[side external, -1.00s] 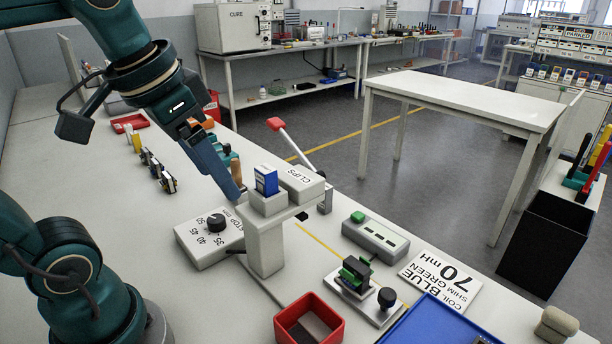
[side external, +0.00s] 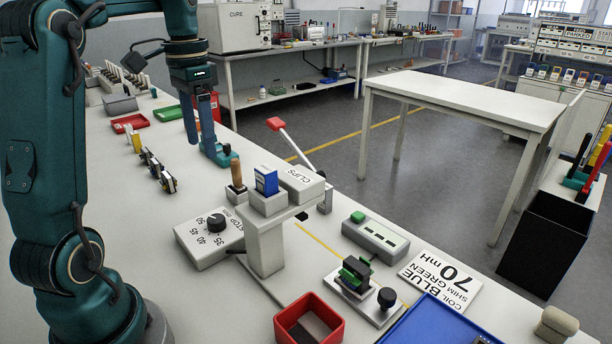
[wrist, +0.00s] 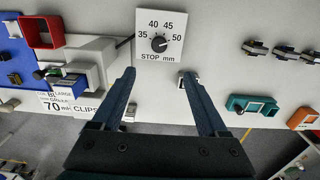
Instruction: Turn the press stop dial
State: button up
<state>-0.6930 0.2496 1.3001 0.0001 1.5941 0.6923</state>
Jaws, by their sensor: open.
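The press stop dial is a black round knob (side external: 216,222) on a pale box (side external: 196,250) marked STOP mm, with a scale that includes 35, 40 and 45. In the wrist view the knob (wrist: 159,44) shows whole, with 35, 40, 45 and 50 around it. A light mark shows on the knob, but its exact reading is too small to tell. My gripper (side external: 200,142) is open and empty, fingers pointing down, high over the table and behind the dial in the side view. In the wrist view the dial lies beyond my gripper (wrist: 158,72), between the fingertip directions, untouched.
The white press stand (side external: 266,245) with a blue box (side external: 265,180) and a CLIPS box (side external: 303,184) stands right beside the dial. A wooden handle (side external: 236,171) rises behind it. A red bin (side external: 309,318) is in front.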

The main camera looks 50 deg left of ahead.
aim_at(216, 219)
notch_tip(216, 219, down, 17)
jog(key=shift+d+r, duration=0.1)
jog(key=shift+r, duration=0.1)
dwell(0.5)
grip_shut()
